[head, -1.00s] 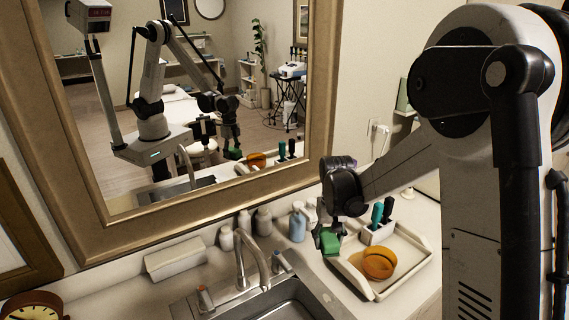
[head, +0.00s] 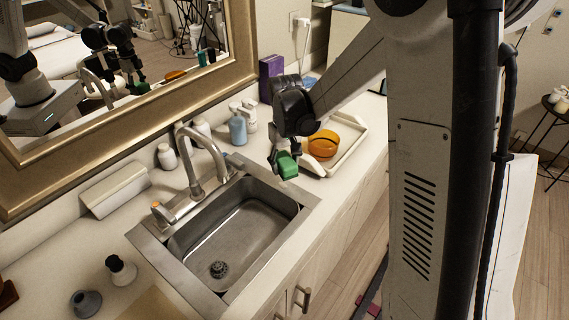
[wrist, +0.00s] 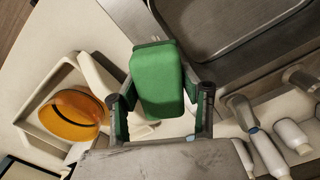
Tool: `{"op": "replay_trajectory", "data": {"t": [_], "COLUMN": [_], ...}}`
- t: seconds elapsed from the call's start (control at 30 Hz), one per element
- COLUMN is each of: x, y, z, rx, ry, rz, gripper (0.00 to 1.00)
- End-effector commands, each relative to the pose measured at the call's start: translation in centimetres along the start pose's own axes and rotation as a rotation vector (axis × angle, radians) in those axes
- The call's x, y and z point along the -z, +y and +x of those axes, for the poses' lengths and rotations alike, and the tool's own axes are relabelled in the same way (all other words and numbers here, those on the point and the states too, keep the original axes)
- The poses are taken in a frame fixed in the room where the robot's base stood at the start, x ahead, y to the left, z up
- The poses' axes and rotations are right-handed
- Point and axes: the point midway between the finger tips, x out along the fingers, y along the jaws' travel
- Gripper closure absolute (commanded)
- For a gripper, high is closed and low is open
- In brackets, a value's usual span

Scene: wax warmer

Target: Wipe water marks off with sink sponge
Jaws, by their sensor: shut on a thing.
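My gripper (head: 284,150) is shut on a green sponge (head: 287,165). It holds the sponge near the right end of the metal sink (head: 290,205), between the sink and the tray. In the wrist view the sponge (wrist: 157,75) sits between the two fingers of my gripper (wrist: 160,100), with the sink edge (wrist: 135,22) beyond it. I cannot tell whether the sponge touches the counter. I cannot make out water marks in either view.
A faucet (head: 205,155) rises behind the sink. A cream tray (head: 350,155) with an orange bowl (head: 323,144) is close on the right. A blue bottle (head: 238,130) and white bottles stand by the mirror (head: 245,60). Counter left of the sink is partly clear.

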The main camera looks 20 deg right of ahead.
Motion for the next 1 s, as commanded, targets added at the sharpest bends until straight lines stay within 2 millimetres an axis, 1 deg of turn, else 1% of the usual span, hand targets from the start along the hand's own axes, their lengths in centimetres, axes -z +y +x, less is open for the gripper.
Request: {"op": "replay_trajectory", "data": {"t": [0.33,0.8,1.0], "x": [0.0,0.0,0.0], "y": [0.0,0.0,0.0], "z": [0.3,4.5,5.3], "rx": [0.000,0.000,0.000], "ry": [0.000,0.000,0.000], "rz": [0.000,0.000,0.000], "gripper": [0.82,0.82,0.82]}}
